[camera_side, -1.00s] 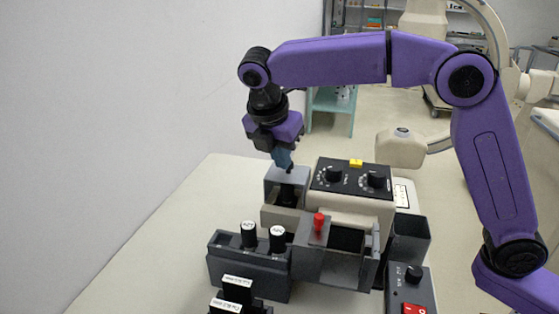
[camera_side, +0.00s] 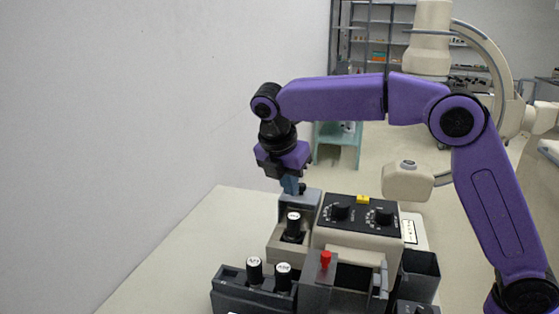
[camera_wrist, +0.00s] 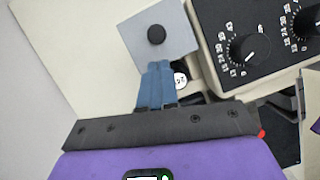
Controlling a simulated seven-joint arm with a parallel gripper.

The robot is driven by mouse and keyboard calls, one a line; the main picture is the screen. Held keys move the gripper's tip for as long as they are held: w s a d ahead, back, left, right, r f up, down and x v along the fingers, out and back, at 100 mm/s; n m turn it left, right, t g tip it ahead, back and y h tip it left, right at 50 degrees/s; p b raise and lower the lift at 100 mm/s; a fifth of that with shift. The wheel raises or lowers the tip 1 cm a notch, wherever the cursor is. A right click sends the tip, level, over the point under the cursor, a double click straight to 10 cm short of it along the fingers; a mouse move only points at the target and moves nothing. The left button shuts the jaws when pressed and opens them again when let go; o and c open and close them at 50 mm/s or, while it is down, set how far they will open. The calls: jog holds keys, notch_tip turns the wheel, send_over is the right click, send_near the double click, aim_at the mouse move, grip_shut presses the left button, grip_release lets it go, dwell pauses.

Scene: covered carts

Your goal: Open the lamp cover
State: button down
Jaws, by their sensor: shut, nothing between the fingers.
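A flat grey cover (camera_side: 299,199) with a round black knob (camera_side: 302,188) lies at the back left of the beige unit. In the wrist view the cover (camera_wrist: 176,30) and its knob (camera_wrist: 156,34) are just beyond my fingertips. My gripper (camera_side: 290,190) is shut and empty, pointing down beside the knob; in the wrist view its blue fingertips (camera_wrist: 158,66) overlap the cover's near edge, with a small gap to the knob. In front of the cover, a black cylinder with a white labelled top (camera_side: 293,222) stands in an uncovered beige compartment. My fingers partly hide that top (camera_wrist: 181,78) in the wrist view.
A black dial panel (camera_side: 360,221) with a yellow block (camera_side: 363,199) stands right of the cover. A grey part with a red knob (camera_side: 325,260) and a dark block with two black cylinders (camera_side: 250,290) are in front. The table left is clear.

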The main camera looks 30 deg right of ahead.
jog(key=a+v, duration=0.1)
jog(key=v, duration=0.9)
jog(key=m+h, duration=0.1)
jog(key=h, duration=0.5)
send_near(300, 201)
jog(key=s+a, duration=0.1)
jog(key=s, duration=0.1)
jog(key=s+a+f+t+h, duration=0.1)
jog(key=t+h, duration=0.1)
jog(key=s+a+f+t+h, duration=0.1)
jog(key=a+f+t+h, duration=0.1)
jog(key=s+a+f+n+t+h, duration=0.1)
jog(key=a+t, duration=0.1)
jog(key=shift+a+f+t+h, duration=0.15)
jog(key=shift+f+t+h, duration=0.1)
jog(key=shift+t+h, duration=0.15)
jog(key=x, duration=1.3)
jog(key=shift+w+d, duration=0.15)
jog(key=shift+d, duration=0.15)
jog(key=shift+w+d, duration=0.1)
